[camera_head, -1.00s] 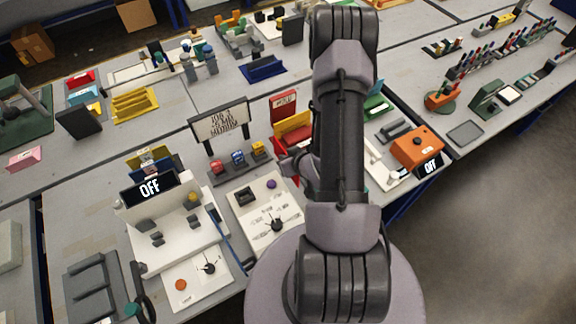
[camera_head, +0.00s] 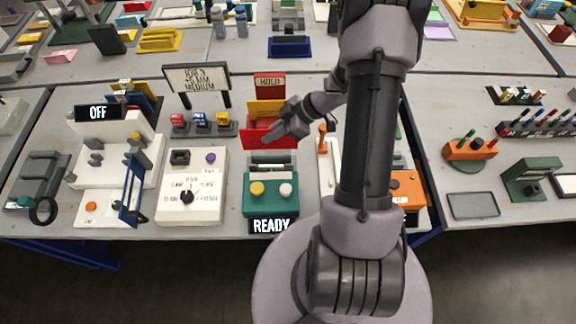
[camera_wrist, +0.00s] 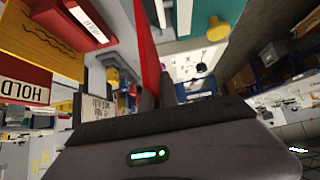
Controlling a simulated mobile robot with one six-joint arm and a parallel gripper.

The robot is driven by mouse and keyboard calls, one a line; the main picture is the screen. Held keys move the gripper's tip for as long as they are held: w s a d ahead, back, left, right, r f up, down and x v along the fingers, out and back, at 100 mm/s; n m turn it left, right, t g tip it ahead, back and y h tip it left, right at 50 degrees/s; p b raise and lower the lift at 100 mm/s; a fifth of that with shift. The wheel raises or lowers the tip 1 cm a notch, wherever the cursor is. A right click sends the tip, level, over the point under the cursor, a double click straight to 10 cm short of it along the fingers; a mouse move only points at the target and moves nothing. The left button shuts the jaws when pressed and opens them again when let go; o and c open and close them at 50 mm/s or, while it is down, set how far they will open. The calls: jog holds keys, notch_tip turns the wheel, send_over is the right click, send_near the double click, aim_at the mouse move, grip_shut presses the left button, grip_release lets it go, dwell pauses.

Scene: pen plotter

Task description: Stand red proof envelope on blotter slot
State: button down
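The red envelope (camera_head: 262,134) is a thin panel in front of the yellow panel in the head view. My gripper (camera_head: 283,136) reaches it from the right. In the wrist view the red envelope (camera_wrist: 146,40) shows nearly edge-on, its near end between the two close dark fingers (camera_wrist: 158,97), which look shut on it. Its lower edge is hard to make out, so I cannot tell whether it touches anything. No part is labelled blotter slot. The teal unit reading READY (camera_head: 270,204) has a grey slotted top and stands just in front of the red envelope.
The red HOLD sign (camera_head: 270,84) and yellow panel (camera_head: 266,109) stand behind my gripper. A white dial panel (camera_head: 203,210) is left of the teal unit. The orange unit (camera_head: 405,188) is to the right, partly behind my arm. A grey tray (camera_head: 474,205) lies farther right.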

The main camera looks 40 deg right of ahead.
aim_at(271, 153)
jog(key=f+b, duration=0.2)
jog(key=f, duration=0.3)
jog(key=f+b, duration=0.2)
jog(key=f, duration=0.3)
jog(key=shift+w+a+f, duration=0.1)
jog(key=shift+a, duration=0.1)
jog(key=c, duration=2)
grip_release()
jog(key=shift+c, duration=0.2)
jog(key=o, duration=0.3)
jog(key=shift+o, duration=0.5)
